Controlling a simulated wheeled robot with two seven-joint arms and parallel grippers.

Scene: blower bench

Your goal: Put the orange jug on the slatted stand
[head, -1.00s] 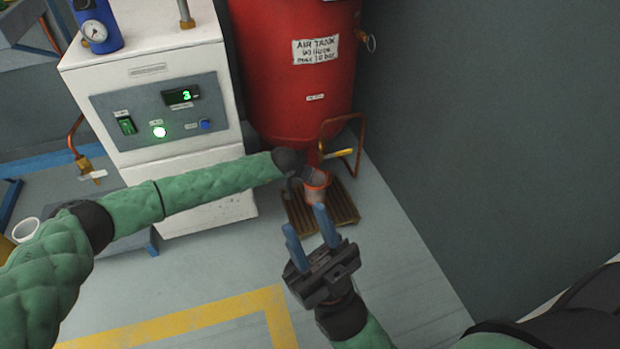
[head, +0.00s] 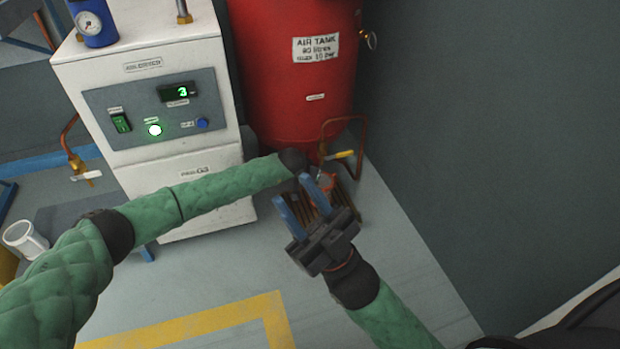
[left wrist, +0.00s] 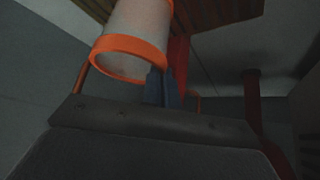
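The orange jug (head: 328,182) is partly hidden behind my right gripper's fingers in the head view. The left wrist view shows its pale body and orange rim (left wrist: 128,58). My left gripper (left wrist: 162,88) has its fingers close together at the jug's side, seemingly shut on its handle; the contact is partly hidden. The slatted stand (head: 352,198) is on the floor below the red tank. Its brown slats (left wrist: 215,12) show close beyond the jug. I cannot tell whether the jug touches them. My right gripper (head: 298,198) is open and empty, in front of the stand in the picture.
The red air tank (head: 292,85) stands behind the stand, with a copper pipe and yellow-handled valve (head: 342,155) close above it. A white cabinet (head: 185,185) is at left. A white cup (head: 25,240) is at far left. Grey floor is clear right of the stand.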

